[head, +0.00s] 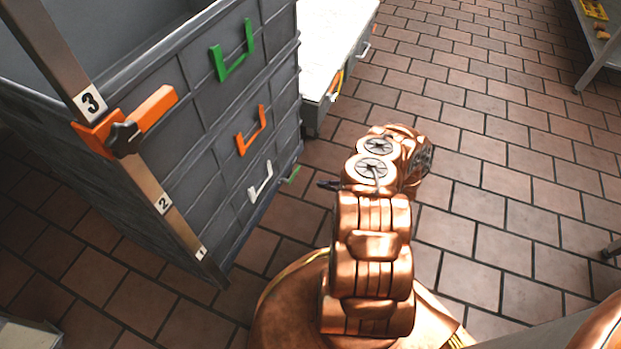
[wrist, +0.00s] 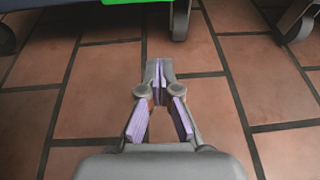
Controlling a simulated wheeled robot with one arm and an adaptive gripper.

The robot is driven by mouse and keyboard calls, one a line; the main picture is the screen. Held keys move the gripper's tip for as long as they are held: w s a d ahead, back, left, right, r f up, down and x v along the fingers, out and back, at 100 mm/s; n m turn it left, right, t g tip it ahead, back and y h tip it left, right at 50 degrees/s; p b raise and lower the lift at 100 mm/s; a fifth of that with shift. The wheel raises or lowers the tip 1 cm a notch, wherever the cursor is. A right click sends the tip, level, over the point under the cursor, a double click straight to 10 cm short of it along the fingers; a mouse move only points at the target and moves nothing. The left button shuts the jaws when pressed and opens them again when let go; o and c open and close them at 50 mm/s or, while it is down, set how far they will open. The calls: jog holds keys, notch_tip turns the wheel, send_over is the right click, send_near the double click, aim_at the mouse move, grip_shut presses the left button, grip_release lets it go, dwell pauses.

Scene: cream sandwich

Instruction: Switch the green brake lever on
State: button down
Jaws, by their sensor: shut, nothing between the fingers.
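The green brake lever (head: 293,174) is a small green piece low at the near right corner of the grey drawer cart (head: 215,110). In the wrist view a green strip (wrist: 135,2) at the top edge, cut off by the frame, seems to be the same lever. My gripper (wrist: 157,72) is shut and empty, low over the tiles, short of the green strip and apart from it. In the head view only its dark tip (head: 328,185) shows past my copper arm, just right of the lever.
The cart carries green, orange and white handles and an orange clamp (head: 125,120) on a numbered post. Caster wheels (wrist: 181,20) stand ahead in the wrist view. A white-topped cabinet (head: 330,45) is behind the cart. Open tiled floor (head: 490,140) lies to the right.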

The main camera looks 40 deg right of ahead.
jog(key=b+x, duration=0.3)
jog(key=x, duration=0.6)
jog(key=shift+w+a+r, duration=0.1)
jog(key=shift+w+a, duration=0.05)
jog(key=shift+w, duration=0.1)
jog(key=shift+r+b, duration=0.75)
jog(key=shift+r, duration=1)
